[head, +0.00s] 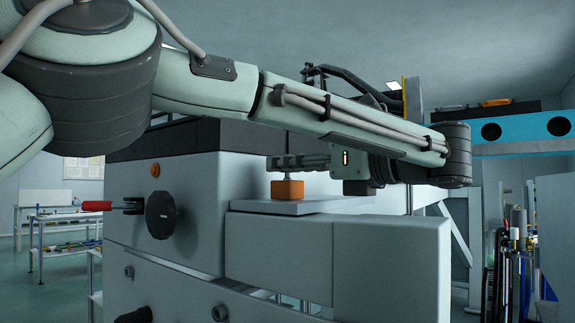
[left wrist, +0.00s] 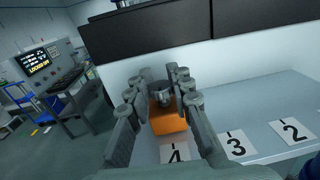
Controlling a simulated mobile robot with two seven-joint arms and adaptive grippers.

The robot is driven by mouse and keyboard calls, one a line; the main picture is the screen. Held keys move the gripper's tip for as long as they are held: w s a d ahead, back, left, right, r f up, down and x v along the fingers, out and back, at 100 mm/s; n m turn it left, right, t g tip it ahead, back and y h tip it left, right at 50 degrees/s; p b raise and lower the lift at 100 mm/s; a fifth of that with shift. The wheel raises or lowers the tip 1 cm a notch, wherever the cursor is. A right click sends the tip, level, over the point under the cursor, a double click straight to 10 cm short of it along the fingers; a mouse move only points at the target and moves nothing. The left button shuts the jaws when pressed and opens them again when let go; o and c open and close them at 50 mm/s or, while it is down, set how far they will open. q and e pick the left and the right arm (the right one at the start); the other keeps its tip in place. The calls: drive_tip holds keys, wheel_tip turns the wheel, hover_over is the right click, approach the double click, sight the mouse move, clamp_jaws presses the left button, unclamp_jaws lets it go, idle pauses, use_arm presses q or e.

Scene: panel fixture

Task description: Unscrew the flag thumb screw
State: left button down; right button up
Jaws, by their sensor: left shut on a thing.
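In the head view an orange block (head: 287,189) stands on a flat grey plate (head: 300,206) on the panel's ledge. My left gripper (head: 298,162) comes in from the right, level, just above the block. In the left wrist view the left gripper (left wrist: 162,82) has its two jointed fingers on either side of a grey metal screw head (left wrist: 161,98), the flag thumb screw, on top of the orange block (left wrist: 168,122). The fingers are shut on it. Its flag shape and threads cannot be made out. My right gripper is not in view.
In the left wrist view, number cards 4 (left wrist: 174,153), 3 (left wrist: 235,143) and 2 (left wrist: 290,130) mark the ledge. A white panel wall rises close behind the block. A black knob (head: 161,215) and red handle (head: 97,206) stick out at the left.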

use_arm(q)
drive_tip(key=shift+n+g+y, duration=0.5)
drive_tip(key=shift+g, duration=0.2)
drive_tip(key=shift+f, duration=0.1)
drive_tip(key=c, duration=1.3)
unclamp_jaws()
drive_tip(key=shift+r, duration=0.2)
wheel_tip(320, 180, up, 10)
drive_tip(key=shift+f, duration=0.15)
